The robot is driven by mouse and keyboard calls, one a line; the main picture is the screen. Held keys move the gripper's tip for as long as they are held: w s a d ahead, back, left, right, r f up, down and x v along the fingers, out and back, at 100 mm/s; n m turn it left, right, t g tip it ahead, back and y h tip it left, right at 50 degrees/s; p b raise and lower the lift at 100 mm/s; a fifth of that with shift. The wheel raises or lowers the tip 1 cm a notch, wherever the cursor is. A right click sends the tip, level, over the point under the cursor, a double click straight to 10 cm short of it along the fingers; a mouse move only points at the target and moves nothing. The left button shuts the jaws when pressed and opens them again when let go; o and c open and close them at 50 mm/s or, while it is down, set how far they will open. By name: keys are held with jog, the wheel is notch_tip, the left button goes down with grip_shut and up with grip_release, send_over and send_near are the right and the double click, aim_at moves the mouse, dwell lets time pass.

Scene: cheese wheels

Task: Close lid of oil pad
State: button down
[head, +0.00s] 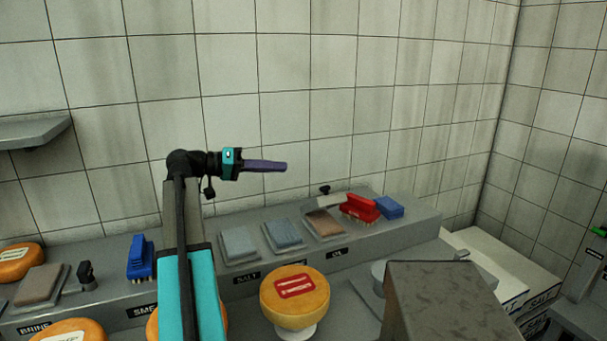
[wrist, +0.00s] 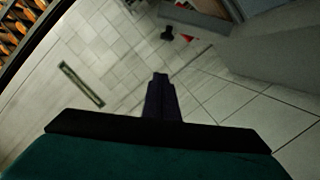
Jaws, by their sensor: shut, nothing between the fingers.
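The oil pad (head: 323,222) is a brown pad in a grey tray on the back ledge, behind the label reading OIL. A pale grey lid (head: 332,200) with a black knob (head: 324,190) stands raised at its back edge, so the pad is uncovered. My gripper (head: 286,166) has purple fingers, shut and empty. It points right in the head view, up in the air and apart from the lid, to its upper left. In the wrist view my gripper (wrist: 160,76) also shows shut, with nothing between the fingers.
A red brush (head: 360,207) and a blue block (head: 389,207) are right of the oil pad. Two greyish pads, one a salt pad (head: 239,244), lie to its left. A cheese wheel (head: 294,296) stands in front.

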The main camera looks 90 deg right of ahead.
jog(key=p, duration=0.3)
jog(key=shift+w+d+r, duration=0.1)
jog(key=shift+w+r, duration=0.05)
jog(key=shift+r, duration=0.1)
jog(key=shift+w+f+m+p, duration=0.1)
jog(key=shift+f+m+p, duration=0.2)
jog(key=shift+f+p, duration=0.1)
jog(key=p+x, duration=0.1)
jog(key=x, duration=0.2)
jog(key=p+x, duration=0.1)
jog(key=x, duration=0.3)
jog(key=a+f+p+x, duration=0.1)
jog(key=x, duration=0.2)
jog(key=shift+s+f, duration=0.15)
jog(key=shift+s, duration=0.2)
jog(key=shift+s+a+f+p, duration=0.15)
jog(key=shift+a+f+p, duration=0.15)
jog(key=shift+f, duration=0.15)
jog(key=shift+s+a+f+p, duration=0.15)
jog(key=shift+f+p, duration=0.1)
jog(key=shift+f, duration=0.2)
jog(key=shift+f, duration=0.1)
